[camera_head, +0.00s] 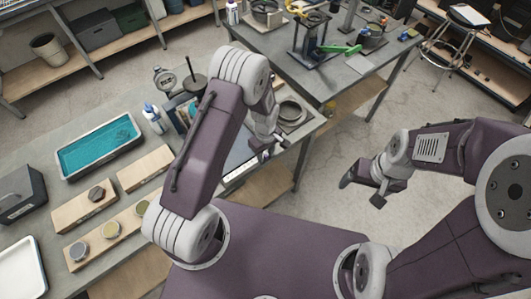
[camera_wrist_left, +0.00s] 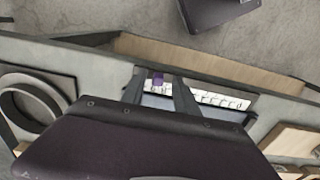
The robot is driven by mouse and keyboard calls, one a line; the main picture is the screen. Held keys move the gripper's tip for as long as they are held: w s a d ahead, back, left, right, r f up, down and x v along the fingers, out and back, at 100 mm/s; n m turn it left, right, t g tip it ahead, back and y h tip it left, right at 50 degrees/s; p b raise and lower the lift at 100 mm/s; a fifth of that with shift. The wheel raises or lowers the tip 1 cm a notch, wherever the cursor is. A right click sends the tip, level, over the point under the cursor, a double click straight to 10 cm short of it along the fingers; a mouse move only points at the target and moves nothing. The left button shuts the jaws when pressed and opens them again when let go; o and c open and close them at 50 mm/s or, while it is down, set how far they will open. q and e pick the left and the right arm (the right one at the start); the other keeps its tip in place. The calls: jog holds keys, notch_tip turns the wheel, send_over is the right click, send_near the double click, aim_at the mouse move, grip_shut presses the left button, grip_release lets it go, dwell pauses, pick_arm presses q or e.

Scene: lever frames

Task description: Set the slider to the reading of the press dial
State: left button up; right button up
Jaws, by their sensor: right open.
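My left gripper (camera_head: 262,152) is low over the right edge of the near bench in the head view. In the left wrist view its two fingers (camera_wrist_left: 158,86) stand apart, with a small purple slider knob (camera_wrist_left: 158,78) seen between them and no clear contact. A white scale strip with dark marks (camera_wrist_left: 220,100) runs right of the knob; it also shows in the head view (camera_head: 240,172). A small round dial (camera_head: 165,79), probably the press dial, stands at the back of the near bench, its reading too small to tell. My right gripper (camera_head: 372,184) is open and empty over the floor.
A teal-lined tray (camera_head: 99,146), wooden blocks with round knobs (camera_head: 108,229) and a dark box (camera_head: 20,192) are on the near bench. A grey ring (camera_head: 291,112) lies beyond my left gripper. Another bench with tools (camera_head: 330,70) stands behind.

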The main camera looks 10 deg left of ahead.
pick_arm(q)
jog(key=shift+w+d, duration=0.1)
jog(key=shift+d, duration=0.05)
grip_shut()
jog(key=shift+w, duration=0.15)
dwell(1.1)
